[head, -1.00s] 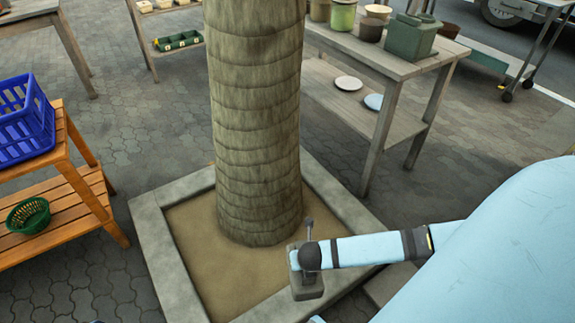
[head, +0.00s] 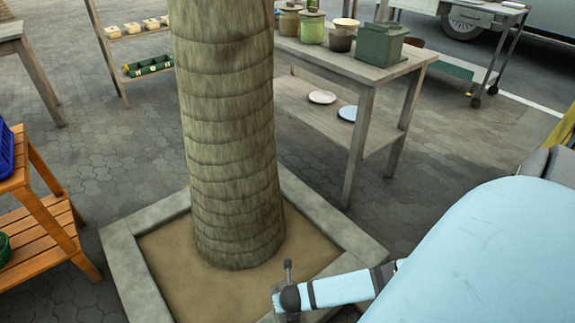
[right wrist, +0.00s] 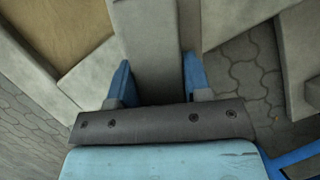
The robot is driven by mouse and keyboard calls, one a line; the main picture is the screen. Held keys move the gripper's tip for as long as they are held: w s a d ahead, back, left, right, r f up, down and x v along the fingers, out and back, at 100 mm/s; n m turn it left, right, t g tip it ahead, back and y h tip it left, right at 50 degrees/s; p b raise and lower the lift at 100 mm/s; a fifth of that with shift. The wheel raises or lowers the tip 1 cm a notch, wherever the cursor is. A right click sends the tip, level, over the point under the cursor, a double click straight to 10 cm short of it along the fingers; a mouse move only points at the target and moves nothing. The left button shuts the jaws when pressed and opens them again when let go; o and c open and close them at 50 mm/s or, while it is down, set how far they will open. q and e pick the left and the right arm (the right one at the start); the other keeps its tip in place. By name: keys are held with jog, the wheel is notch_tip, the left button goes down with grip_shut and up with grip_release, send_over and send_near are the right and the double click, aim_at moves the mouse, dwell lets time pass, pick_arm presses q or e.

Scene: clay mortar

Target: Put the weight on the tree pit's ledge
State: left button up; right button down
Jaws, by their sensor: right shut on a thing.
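The tree pit's ledge (head: 128,272) is a square grey stone rim around sandy soil and a thick trunk. It also shows in the right wrist view (right wrist: 85,72). My right gripper (head: 282,300) is low over the near right side of the pit. In the right wrist view its blue fingers (right wrist: 157,80) are shut on the grey weight (right wrist: 150,38), which lies between them. In the head view the weight's thin upright part (head: 288,268) shows; its block is mostly hidden. I cannot tell whether it touches the ledge. My left gripper is not in view.
The trunk (head: 228,130) rises from the pit, close beyond my right gripper. A wooden table (head: 350,75) with pots and a green box stands behind right. An orange slatted shelf (head: 40,235) is at left. Paving between them is clear.

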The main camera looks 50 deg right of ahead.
jog(key=shift+w+f+b, duration=0.15)
jog(key=shift+f+b, duration=0.35)
jog(key=shift+f, duration=0.7)
notch_tip(320, 180, down, 4)
jog(key=shift+r+b, duration=0.25)
jog(key=shift+b, duration=0.7)
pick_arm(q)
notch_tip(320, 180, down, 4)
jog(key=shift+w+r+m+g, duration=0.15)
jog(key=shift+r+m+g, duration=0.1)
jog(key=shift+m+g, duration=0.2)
pick_arm(e)
jog(key=c, duration=1)
grip_release()
jog(key=shift+f, duration=0.2)
jog(key=o, duration=0.4)
jog(key=shift+o, duration=0.2)
